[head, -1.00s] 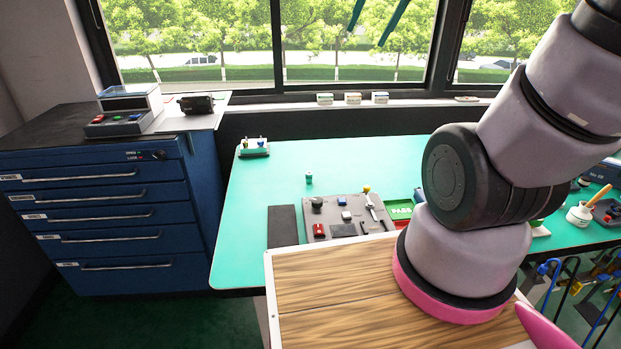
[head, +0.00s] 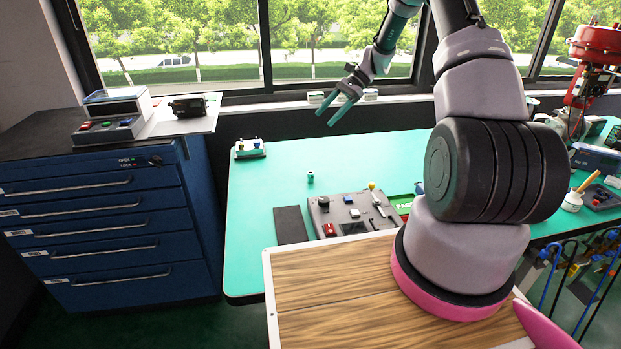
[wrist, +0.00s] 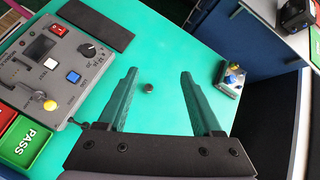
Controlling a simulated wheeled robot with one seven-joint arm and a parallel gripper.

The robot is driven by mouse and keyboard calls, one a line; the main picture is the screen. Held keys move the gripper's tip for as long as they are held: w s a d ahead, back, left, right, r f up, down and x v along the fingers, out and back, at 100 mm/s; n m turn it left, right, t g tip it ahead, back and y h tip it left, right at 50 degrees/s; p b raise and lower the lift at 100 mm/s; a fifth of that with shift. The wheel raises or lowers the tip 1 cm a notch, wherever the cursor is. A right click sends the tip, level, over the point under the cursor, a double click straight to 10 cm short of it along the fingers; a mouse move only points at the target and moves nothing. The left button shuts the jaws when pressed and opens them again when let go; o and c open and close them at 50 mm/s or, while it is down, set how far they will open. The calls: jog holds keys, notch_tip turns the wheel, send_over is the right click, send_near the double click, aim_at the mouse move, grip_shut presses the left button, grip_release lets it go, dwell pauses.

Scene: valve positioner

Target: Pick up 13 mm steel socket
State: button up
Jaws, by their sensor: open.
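A small steel socket with a dark open top (wrist: 148,87) stands alone on the green bench mat; in the head view it is a small upright cylinder (head: 310,177) left of the middle of the mat. My gripper (head: 338,110) is open and empty, raised above the bench and pointing down to the left. In the wrist view my gripper's two green fingers (wrist: 158,78) are spread wide, and the socket shows between them, apart from both and below them. The size mark on the socket is too small to read.
A grey control panel (head: 358,206) with knobs and buttons lies in front of the socket, beside a dark flat pad (head: 290,225). A green PASS tray (wrist: 28,142) is beside the panel. A small fixture (head: 250,150) stands at the mat's far left corner. Mat around the socket is clear.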

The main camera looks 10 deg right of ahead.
aim_at(302, 183)
jog(key=f+m+y, duration=0.1)
jog(key=f, duration=0.5)
jog(key=w+f+m+y, duration=0.1)
jog(key=f, duration=0.5)
jog(key=f+m+y, duration=0.1)
jog(key=f, duration=0.5)
jog(key=shift+w+d+m+y, duration=0.15)
jog(key=shift+d+m+y, duration=0.15)
jog(key=shift+d+y, duration=0.1)
jog(key=x, duration=0.4)
jog(key=shift+a+f, duration=0.25)
jog(key=shift+f, duration=0.15)
jog(key=x, duration=0.6)
jog(key=shift+f, duration=0.4)
grip_shut()
